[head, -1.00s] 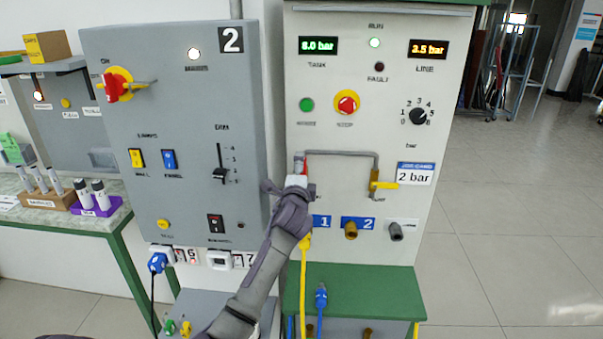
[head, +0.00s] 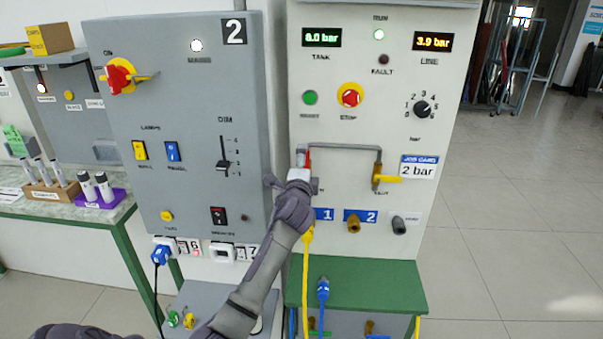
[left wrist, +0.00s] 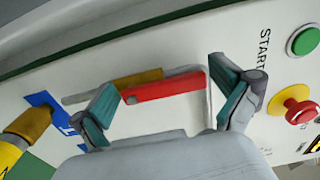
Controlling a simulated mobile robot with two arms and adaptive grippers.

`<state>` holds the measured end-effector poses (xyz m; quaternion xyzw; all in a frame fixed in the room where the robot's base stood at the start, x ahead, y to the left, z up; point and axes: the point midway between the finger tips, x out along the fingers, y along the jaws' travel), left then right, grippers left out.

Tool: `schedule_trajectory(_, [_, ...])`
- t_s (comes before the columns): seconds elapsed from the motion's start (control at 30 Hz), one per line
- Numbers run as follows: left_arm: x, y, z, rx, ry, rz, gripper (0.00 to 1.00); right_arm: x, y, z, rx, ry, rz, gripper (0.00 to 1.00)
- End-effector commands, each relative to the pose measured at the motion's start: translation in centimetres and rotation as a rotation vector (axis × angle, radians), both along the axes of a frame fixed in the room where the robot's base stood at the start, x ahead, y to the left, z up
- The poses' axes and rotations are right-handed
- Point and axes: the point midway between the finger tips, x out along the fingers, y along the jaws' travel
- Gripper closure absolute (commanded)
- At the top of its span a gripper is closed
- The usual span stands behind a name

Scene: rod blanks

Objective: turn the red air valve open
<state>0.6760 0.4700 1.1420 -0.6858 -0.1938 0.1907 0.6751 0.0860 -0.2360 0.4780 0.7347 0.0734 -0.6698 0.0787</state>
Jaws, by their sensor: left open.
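The red valve handle (head: 308,160) shows as a small red upright strip beside my left gripper (head: 300,178) on the white air panel (head: 350,235). The left wrist view shows the red handle (left wrist: 165,86) lying along the brass valve body (left wrist: 138,78) and the grey pipe. The open fingers of my left gripper (left wrist: 166,103) stand on either side of the handle, apart from it. In the head view, the hand hides the valve's lower part. My right gripper is not in view.
A yellow-handled valve (head: 387,179) sits on the pipe's right branch. The line display (head: 433,42) reads 3.9 bar and the tank display (head: 321,37) 8.0 bar. A job card (head: 418,167) says 2 bar. A red stop button (head: 350,97) is above; yellow hose (head: 305,270) hangs below.

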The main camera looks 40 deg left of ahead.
Motion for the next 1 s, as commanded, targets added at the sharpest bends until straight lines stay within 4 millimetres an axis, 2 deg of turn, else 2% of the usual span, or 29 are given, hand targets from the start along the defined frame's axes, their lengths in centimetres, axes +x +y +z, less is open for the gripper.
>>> schedule_trajectory(0.5, [-8.2,-5.1,-0.2,-0.001,0.002,-0.002,0.0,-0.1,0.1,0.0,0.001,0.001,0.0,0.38])
schedule_trajectory(0.7, [-9.7,-6.0,-0.1,-0.002,0.0,-0.002,0.0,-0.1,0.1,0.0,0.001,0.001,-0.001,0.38])
schedule_trajectory(1.0, [-9.9,-6.1,-0.1,-0.001,0.0,-0.001,0.0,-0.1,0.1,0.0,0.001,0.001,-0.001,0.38])
